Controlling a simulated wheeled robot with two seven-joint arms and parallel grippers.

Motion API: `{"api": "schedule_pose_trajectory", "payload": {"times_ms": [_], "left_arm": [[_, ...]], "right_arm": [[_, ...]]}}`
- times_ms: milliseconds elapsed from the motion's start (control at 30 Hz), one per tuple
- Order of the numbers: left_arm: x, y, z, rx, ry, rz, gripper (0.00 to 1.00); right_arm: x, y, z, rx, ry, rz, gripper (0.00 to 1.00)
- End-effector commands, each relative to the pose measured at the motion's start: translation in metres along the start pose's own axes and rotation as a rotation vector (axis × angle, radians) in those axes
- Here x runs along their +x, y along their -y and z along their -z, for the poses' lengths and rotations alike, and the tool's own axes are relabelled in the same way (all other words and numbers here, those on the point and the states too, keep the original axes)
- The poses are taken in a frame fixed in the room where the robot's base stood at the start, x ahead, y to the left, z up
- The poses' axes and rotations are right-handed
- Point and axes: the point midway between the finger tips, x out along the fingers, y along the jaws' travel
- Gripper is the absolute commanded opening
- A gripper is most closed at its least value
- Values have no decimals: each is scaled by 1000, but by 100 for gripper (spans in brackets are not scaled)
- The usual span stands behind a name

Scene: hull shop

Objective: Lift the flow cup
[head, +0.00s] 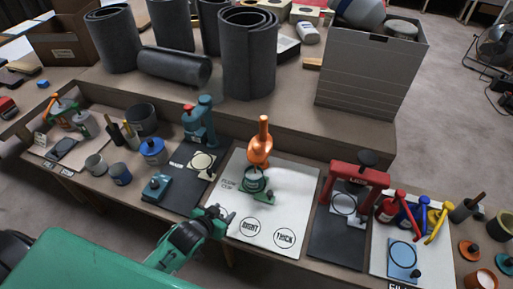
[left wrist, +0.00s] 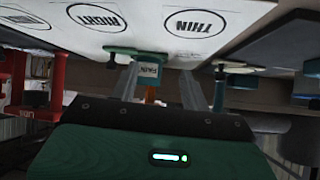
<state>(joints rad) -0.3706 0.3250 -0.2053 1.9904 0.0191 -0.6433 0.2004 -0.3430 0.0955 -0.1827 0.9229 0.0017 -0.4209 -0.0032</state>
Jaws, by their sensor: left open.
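The flow cup (head: 254,180) appears to be the small dark green cup on a green stand, standing on a white mat (head: 290,186) marked with circles. My left gripper (head: 222,213) is open and empty at the mat's near left edge, apart from the cup and nearer to me. In the left wrist view, the picture looks upside down. There my two fingers (left wrist: 160,88) are spread, and a green labelled piece (left wrist: 150,68), likely the cup, shows between and beyond them. The left gripper covers part of the mat's left circle in the head view. My right gripper is not in view.
An orange device (head: 262,142) stands just behind the cup. A red press (head: 355,185) is to the right, and a teal device (head: 200,122) and a small teal block (head: 156,187) are to the left. Dark rolls (head: 248,60) stand on the raised shelf behind. The mat's front is clear.

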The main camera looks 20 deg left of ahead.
Motion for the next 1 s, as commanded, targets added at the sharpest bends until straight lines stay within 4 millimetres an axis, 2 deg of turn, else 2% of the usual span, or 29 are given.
{"api": "schedule_pose_trajectory", "payload": {"times_ms": [100, 200, 300, 400, 500, 667, 867, 1000], "left_arm": [[11, 12, 39, 15, -182, -37, 47], [14, 18, 71, 22, -339, -88, 47], [11, 23, 98, 29, -471, -142, 47], [7, 26, 117, 33, -565, -191, 47], [3, 28, 128, 36, -623, -223, 47], [3, 28, 136, 36, -652, -241, 47], [18, 23, 150, 36, -654, -240, 47], [36, 18, 164, 35, -654, -240, 47]], "right_arm": [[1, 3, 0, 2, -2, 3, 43], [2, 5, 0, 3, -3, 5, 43], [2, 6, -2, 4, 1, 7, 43], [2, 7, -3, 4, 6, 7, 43], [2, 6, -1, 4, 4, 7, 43], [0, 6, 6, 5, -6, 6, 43], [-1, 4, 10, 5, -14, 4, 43], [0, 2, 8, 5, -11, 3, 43]]}}
